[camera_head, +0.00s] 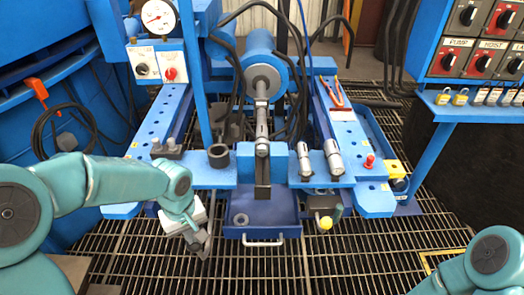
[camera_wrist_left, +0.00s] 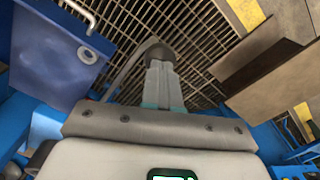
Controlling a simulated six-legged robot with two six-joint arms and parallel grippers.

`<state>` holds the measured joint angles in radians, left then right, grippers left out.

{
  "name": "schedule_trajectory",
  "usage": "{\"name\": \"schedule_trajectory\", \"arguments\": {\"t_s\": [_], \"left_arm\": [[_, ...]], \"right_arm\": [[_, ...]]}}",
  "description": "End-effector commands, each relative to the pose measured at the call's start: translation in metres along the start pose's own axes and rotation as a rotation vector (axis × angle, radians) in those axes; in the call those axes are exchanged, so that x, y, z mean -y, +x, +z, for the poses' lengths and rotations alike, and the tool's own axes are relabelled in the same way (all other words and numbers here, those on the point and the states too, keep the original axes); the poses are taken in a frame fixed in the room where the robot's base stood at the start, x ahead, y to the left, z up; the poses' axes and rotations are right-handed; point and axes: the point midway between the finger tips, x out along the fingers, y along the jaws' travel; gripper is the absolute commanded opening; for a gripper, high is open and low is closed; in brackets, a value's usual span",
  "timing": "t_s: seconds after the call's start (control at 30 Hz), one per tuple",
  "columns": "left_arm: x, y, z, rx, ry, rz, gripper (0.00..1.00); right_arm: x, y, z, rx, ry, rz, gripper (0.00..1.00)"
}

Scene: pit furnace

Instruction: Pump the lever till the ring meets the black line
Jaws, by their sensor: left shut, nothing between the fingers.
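A short lever with a yellow knob (camera_head: 325,223) sticks out below the front beam, right of the blue tray. Which part is the ring is not certain: a collar sits on the steel rod (camera_head: 261,130) of the blue cylinder (camera_head: 262,72), and a loose grey ring (camera_head: 240,219) lies on the tray. I cannot make out a black line. My left gripper (camera_head: 204,246) is shut and empty, pointing down over the floor grating left of the tray, apart from the lever. Its fingers show in the left wrist view (camera_wrist_left: 160,78). My right gripper is out of view.
The blue tray (camera_head: 284,211) with a white handle hangs under the front beam (camera_head: 225,178). A dial gauge (camera_head: 159,16) stands at the upper left. A control panel (camera_head: 478,40) with a padlock shelf is at the right. Open grating lies in front.

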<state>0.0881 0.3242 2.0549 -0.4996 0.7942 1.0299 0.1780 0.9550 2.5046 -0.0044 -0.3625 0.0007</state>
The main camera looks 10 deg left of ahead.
Motion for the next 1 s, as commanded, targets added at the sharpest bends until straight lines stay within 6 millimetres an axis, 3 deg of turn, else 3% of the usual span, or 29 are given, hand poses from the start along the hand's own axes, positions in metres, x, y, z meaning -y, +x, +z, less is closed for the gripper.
{"name": "schedule_trajectory", "arguments": {"t_s": [0.07,0.4,0.7,0.8,1.0], "left_arm": [[0.001,0.012,0.002,0.001,0.000,-0.001,0.00],[0.001,0.006,0.003,0.002,0.000,-0.001,0.00],[-0.008,-0.075,-0.013,0.000,-0.001,0.001,0.00],[-0.011,-0.094,-0.018,0.001,-0.001,-0.001,0.00],[-0.013,-0.099,-0.021,0.002,-0.001,-0.001,0.00]], "right_arm": [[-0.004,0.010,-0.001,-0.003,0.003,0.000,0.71],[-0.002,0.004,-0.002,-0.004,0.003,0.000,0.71],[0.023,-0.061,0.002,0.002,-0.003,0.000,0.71],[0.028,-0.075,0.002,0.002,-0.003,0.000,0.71],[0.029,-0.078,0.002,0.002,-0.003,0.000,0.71]]}}
